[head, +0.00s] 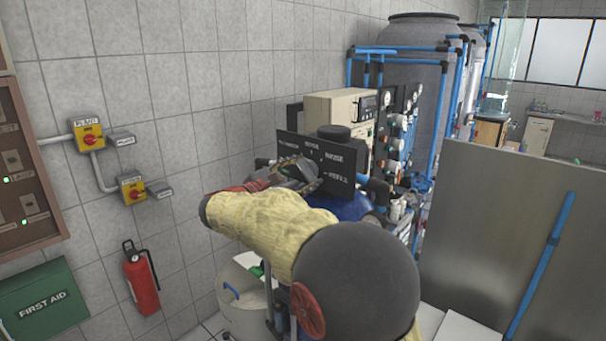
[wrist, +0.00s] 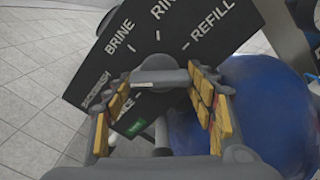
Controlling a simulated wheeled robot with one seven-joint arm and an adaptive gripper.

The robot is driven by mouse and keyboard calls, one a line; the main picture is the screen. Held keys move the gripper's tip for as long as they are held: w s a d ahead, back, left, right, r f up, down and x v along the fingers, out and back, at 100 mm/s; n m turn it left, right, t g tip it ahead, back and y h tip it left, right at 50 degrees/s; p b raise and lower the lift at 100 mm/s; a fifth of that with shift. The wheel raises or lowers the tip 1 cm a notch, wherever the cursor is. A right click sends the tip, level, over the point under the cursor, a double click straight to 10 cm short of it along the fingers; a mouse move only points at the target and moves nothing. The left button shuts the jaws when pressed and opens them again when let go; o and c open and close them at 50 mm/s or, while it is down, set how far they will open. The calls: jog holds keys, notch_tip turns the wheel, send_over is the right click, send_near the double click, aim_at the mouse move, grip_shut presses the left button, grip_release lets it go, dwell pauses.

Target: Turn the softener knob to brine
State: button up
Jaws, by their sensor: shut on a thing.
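The softener's dark dial plate stands on the blue tank in the head view (head: 343,182); in the wrist view (wrist: 222,62) it shows BRINE, RINSE, REFILL, BACKWASH and a partly covered lower label. The grey knob (wrist: 160,66) sits at the plate's middle with a bar across it. A white mark (wrist: 145,84) lies on the bar's left part, towards the BACKWASH side; its exact setting is hard to tell. My gripper (wrist: 162,76) has its yellow-padded fingers on either side of the knob and is shut on it. In the head view my gripper (head: 297,178) partly covers the plate.
The blue tank (wrist: 255,110) bulges close to my gripper's right side. A beige control box (head: 340,106) and blue pipes stand behind the plate. A white bin (head: 240,295) is below, and a large grey panel (head: 510,240) stands at right. Tiled wall is at left.

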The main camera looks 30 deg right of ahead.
jog(key=c, duration=0.5)
jog(key=shift+f+b, duration=0.1)
jog(key=shift+b, duration=0.4)
jog(key=m+b, duration=0.2)
jog(key=b, duration=0.1)
jog(key=shift+f, duration=0.1)
jog(key=m+b, duration=0.2)
jog(key=b, duration=0.1)
jog(key=shift+m, duration=0.3)
jog(key=m+b, duration=0.4)
jog(key=b, duration=0.1)
jog(key=shift+r, duration=0.2)
jog(key=o, duration=1.1)
jog(key=shift+r, duration=0.1)
jog(key=shift+o, duration=0.2)
